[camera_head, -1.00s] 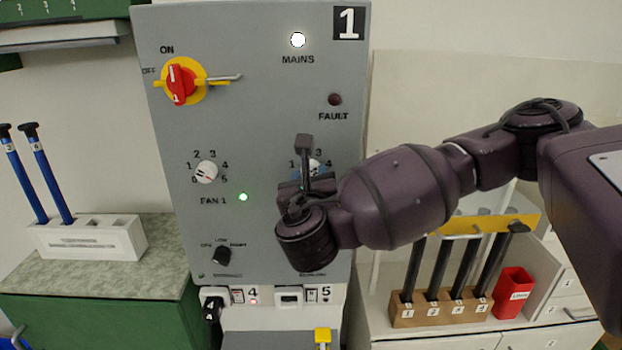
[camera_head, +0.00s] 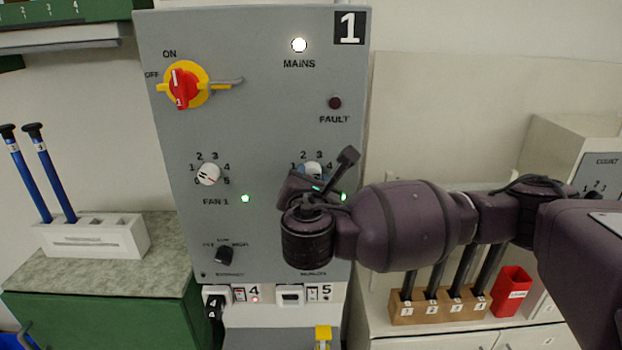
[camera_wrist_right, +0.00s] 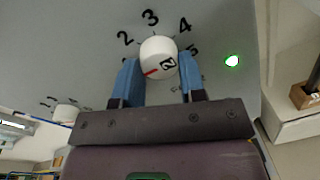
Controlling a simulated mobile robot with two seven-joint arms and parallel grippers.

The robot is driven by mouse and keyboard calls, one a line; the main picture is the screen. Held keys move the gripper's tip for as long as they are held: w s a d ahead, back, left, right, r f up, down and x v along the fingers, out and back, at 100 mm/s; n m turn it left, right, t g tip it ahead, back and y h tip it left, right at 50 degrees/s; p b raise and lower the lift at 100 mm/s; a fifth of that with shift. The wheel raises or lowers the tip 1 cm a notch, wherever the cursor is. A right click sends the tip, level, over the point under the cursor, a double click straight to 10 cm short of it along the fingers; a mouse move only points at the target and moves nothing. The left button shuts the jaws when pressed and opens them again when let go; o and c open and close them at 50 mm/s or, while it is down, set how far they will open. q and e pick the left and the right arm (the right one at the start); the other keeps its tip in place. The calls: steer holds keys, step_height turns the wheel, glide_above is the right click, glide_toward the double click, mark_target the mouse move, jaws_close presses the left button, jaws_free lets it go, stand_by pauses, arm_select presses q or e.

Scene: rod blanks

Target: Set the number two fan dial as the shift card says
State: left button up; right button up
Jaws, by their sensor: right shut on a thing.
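The number two fan dial is a white round knob with a "2" and a red line on its face. It sits between my right gripper's two blue fingers in the right wrist view (camera_wrist_right: 158,57). The red line is on its lower left; the digits 2, 3, 4 and 5 show around it, and the left finger covers part of the scale. My right gripper (camera_wrist_right: 163,82) is shut on this dial. In the head view the dial (camera_head: 311,168) is mostly behind the gripper. No shift card can be made out. My left gripper is not in view.
The grey panel (camera_head: 260,120) carries the fan 1 dial (camera_head: 208,174), a red and yellow main switch (camera_head: 180,87), a lit mains lamp (camera_head: 299,45) and a dark fault lamp (camera_head: 335,103). A lit green lamp (camera_wrist_right: 232,61) is right of the gripped dial. A wooden rod holder (camera_head: 440,306) stands lower right.

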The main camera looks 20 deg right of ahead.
steer(key=shift+m, duration=0.9)
steer(key=o, duration=0.9)
steer(key=shift+s, duration=0.1)
steer(key=v, duration=1)
steer(key=shift+s, duration=0.3)
